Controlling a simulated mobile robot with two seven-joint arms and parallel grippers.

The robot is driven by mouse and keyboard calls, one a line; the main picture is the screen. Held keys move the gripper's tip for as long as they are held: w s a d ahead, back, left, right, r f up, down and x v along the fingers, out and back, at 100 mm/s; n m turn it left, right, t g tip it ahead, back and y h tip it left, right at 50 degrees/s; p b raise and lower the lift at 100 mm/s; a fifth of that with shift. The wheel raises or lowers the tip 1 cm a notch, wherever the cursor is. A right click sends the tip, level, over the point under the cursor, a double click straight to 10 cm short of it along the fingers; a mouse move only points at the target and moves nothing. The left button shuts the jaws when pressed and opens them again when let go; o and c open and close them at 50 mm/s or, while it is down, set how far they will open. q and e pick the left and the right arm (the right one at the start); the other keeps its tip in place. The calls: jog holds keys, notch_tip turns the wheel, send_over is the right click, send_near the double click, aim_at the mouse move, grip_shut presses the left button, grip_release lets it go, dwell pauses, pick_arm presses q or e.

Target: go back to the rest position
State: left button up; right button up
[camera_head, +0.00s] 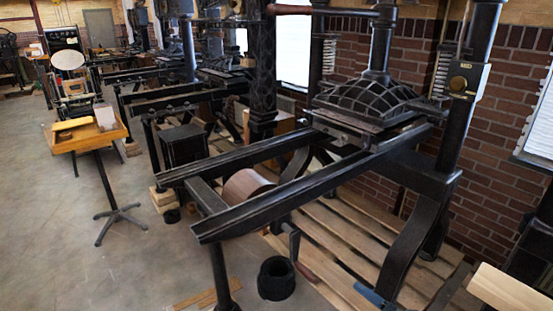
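Neither of my grippers shows in the head view, so whether they are open or hold anything cannot be seen. A large black iron hand press (375,100) stands at the right of the middle. Its two long rails (310,190) reach out toward the lower left. A wooden drum (245,188) sits beneath the rails, and a crank handle (303,262) hangs below them.
Wooden slats (340,235) lie under the press. A black pot-like object (276,279) stands near its front leg. A small wooden stand (88,136) on a splayed foot is at the left. More presses line the back. Grey floor (60,240) is clear at lower left.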

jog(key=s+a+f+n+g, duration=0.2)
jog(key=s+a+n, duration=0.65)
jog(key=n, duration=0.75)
pick_arm(q)
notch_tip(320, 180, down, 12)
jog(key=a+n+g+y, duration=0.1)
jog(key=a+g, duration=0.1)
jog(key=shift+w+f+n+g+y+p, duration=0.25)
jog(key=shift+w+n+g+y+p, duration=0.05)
jog(key=shift+p, duration=0.1)
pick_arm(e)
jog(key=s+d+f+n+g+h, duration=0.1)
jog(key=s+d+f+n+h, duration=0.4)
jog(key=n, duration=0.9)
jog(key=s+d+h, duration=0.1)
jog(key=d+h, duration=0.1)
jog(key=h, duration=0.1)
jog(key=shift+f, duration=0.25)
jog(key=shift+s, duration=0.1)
